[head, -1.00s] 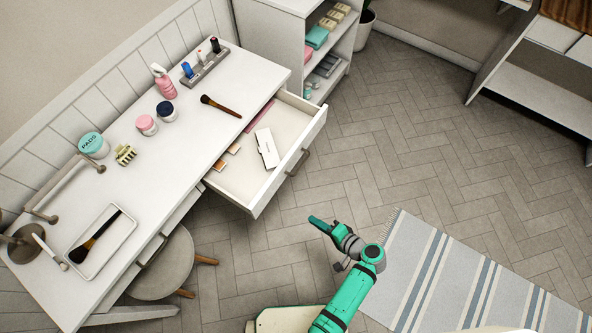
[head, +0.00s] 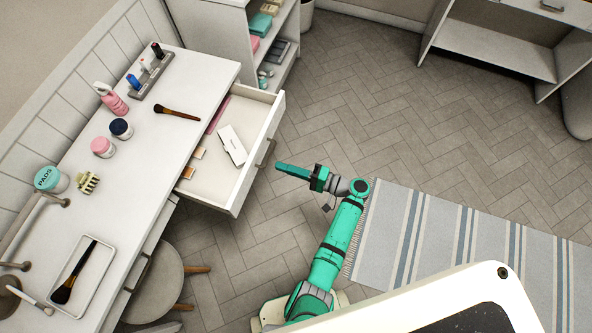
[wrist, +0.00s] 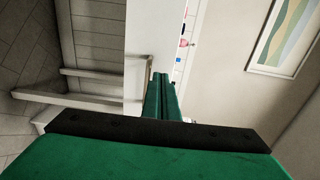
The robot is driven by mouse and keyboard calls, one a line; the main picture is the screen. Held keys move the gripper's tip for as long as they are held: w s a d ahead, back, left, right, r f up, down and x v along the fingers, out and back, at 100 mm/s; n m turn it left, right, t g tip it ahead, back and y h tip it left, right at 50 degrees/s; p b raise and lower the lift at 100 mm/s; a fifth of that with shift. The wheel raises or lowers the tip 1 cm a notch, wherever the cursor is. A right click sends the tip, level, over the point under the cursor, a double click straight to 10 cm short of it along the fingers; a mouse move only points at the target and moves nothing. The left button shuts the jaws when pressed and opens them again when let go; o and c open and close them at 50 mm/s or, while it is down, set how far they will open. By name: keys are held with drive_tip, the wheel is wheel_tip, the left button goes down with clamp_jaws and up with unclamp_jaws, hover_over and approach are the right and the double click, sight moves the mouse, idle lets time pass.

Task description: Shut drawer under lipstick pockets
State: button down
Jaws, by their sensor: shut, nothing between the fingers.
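The drawer (head: 238,182) under the lipstick end of the white vanity table stands pulled out. Inside lie a white case, small brown-and-white items and a pink strip. The lipstick holder (head: 152,75) with several lipsticks stands on the tabletop above, at the back. My gripper (head: 278,166) is shut and empty, just right of the drawer front near the handle, pointing at it. I cannot tell if it touches. In the wrist view my shut fingers (wrist: 162,80) point toward a pale panel.
A brush (head: 177,114), jars (head: 103,147) and a tray (head: 83,279) lie on the tabletop (head: 130,190). A round stool (head: 155,285) stands below its front edge. A shelf unit (head: 275,45) stands behind the drawer. A striped rug (head: 450,230) lies right of my arm; the floor beyond is clear.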

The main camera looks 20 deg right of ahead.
sight(256, 158)
drive_tip(key=x, duration=0.7)
drive_tip(key=shift+d, duration=0.1)
